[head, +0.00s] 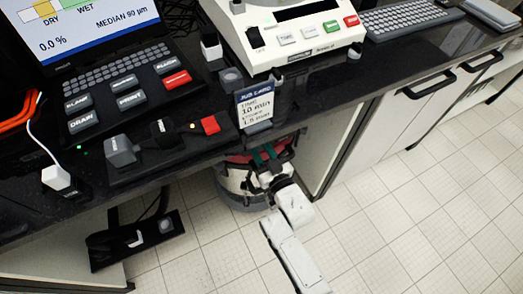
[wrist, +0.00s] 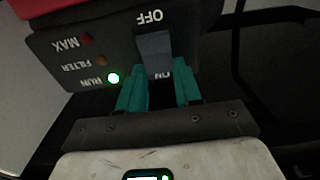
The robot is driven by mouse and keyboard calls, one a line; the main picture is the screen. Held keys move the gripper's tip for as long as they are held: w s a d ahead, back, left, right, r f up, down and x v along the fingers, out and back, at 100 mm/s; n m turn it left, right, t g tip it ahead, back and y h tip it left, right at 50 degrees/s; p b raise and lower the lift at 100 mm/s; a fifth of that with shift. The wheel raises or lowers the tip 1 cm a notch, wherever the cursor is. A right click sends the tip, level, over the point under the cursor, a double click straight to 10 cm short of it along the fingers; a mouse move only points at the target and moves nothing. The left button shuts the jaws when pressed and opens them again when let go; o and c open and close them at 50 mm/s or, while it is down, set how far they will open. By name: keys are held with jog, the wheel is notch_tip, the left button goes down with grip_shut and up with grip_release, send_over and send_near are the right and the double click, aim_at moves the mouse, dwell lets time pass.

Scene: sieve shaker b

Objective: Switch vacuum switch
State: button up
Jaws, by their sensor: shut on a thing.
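The green RUN lamp (wrist: 113,78) is lit; the FILTER and MAX lamps look dark. In the head view the vacuum (head: 235,185) stands on the floor under the bench, round with a red top. My gripper (head: 268,155) reaches its top; the switch is hidden there.
The dark bench top (head: 200,105) overhangs the vacuum closely. A job card (head: 255,107) hangs at its front edge. A white cabinet (head: 350,130) stands right of the vacuum. A black pedal-like unit (head: 137,240) lies on the floor at left. The tiled floor at right is clear.

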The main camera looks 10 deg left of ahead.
jog(key=shift+s+d+f+t+y+b, duration=0.1)
jog(key=shift+f+t+y+b, duration=0.65)
jog(key=shift+b, duration=2.1)
jog(key=shift+r+t+b, duration=0.35)
jog(key=shift+t+b, duration=0.1)
jog(key=shift+b, duration=0.4)
jog(key=shift+r, duration=0.1)
jog(key=o, duration=1)
jog(key=shift+o, duration=0.2)
jog(key=shift+s+d, duration=0.1)
jog(key=shift+s, duration=0.05)
jog(key=p+v, duration=0.1)
jog(key=v, duration=0.9)
jog(key=shift+s+d, duration=0.2)
jog(key=shift+s, duration=0.05)
jog(key=shift+w, duration=0.1)
